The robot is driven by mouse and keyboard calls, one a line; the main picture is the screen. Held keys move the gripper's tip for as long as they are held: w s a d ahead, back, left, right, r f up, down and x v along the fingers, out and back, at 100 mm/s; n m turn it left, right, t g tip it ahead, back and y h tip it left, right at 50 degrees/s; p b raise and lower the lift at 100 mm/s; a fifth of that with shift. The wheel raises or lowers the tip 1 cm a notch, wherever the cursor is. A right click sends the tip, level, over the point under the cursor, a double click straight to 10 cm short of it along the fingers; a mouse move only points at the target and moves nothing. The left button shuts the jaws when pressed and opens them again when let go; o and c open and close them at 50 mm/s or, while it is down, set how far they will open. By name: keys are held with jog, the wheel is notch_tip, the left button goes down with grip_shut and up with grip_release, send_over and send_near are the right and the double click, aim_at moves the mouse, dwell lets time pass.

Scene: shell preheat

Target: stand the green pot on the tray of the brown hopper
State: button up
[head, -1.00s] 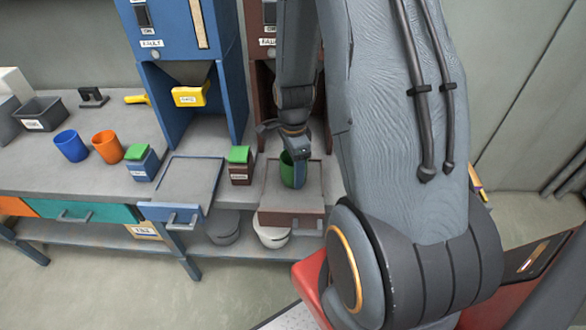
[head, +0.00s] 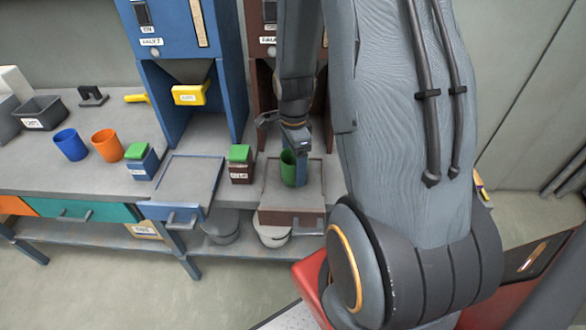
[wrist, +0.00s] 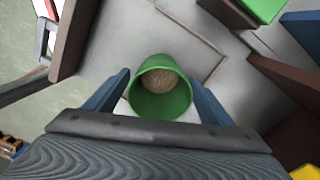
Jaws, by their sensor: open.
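The green pot (head: 288,168) stands upright on the tray (head: 272,196) of the brown hopper (head: 262,90), partly hidden behind my gripper in the head view. The wrist view shows the pot (wrist: 160,103) from above, with brown grainy stuff inside. My gripper (wrist: 163,85) is open, with one blue finger on each side of the pot and small gaps between. In the head view my gripper (head: 296,165) points down at the pot.
A brown box with a green top (head: 240,164) stands left of the tray. The blue hopper (head: 185,60) with its own tray (head: 182,182) is further left. A blue cup (head: 70,145) and an orange cup (head: 107,145) stand on the bench.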

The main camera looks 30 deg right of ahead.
notch_tip(320, 180, up, 10)
jog(key=b, duration=0.2)
jog(key=s+a+r+n, duration=0.1)
jog(key=s+a+n, duration=0.2)
jog(key=a+n, duration=0.3)
jog(key=s+a+r+n+t, duration=0.1)
jog(key=s+a+n, duration=0.3)
jog(key=n, duration=1)
jog(key=a, duration=0.3)
jog(key=shift+s, duration=0.3)
